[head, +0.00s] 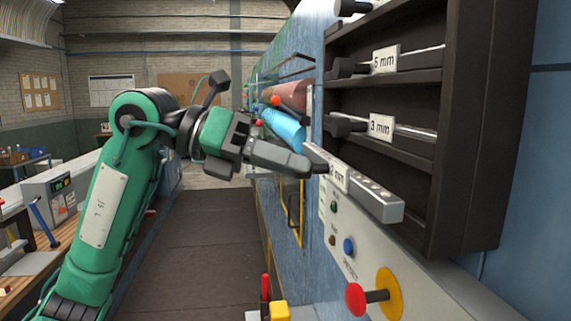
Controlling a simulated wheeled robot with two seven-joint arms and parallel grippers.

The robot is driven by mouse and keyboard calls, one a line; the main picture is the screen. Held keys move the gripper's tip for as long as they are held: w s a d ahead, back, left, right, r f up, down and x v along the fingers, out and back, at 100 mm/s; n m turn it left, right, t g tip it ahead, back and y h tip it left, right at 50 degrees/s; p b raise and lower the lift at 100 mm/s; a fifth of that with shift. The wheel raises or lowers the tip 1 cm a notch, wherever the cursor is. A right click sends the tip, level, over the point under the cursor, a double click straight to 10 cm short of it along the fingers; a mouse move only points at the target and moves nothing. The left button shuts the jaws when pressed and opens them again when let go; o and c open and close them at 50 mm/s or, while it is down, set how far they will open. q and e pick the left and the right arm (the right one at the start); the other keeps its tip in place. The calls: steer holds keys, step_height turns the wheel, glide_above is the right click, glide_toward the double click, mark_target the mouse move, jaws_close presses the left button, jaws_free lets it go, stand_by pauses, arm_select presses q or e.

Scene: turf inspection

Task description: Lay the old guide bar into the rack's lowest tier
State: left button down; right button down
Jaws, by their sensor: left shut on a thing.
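The dark rack (470,110) is on the wall at the right of the head view. Its upper tiers hold bars labelled 5 mm (420,57) and 3 mm (415,132). My left gripper (303,166) is shut on a grey bar (378,199) by its left end. This bar bears a small white label ending in "mm"; its number is hard to read. The bar is tilted down to the right, in front of the rack's lower part and the control panel, and partly hides both. I cannot tell whether it touches the rack. My right gripper is not in view.
Below the bar is a pale control panel (350,270) with a blue button and a projecting red-and-yellow knob (375,296). A blue cylinder (283,126) lies behind my left gripper. A workbench (40,262) stands at the left.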

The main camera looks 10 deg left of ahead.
mark_target(320, 165)
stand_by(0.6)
arm_select(q)
steer(key=shift+w+d, duration=0.2)
steer(key=shift+d, duration=0.2)
steer(key=shift+w+d, duration=0.15)
steer(key=shift+d, duration=0.25)
steer(key=shift+w+d, duration=0.3)
steer(key=shift+d, duration=0.4)
steer(key=shift+w+d, duration=0.25)
steer(key=shift+d, duration=0.4)
steer(key=shift+w+d, duration=0.1)
steer(key=shift+d, duration=0.1)
steer(key=shift+f, duration=0.3)
steer(key=shift+f+b, duration=0.75)
steer(key=c, duration=1.1)
jaws_free()
steer(key=shift+c, duration=0.2)
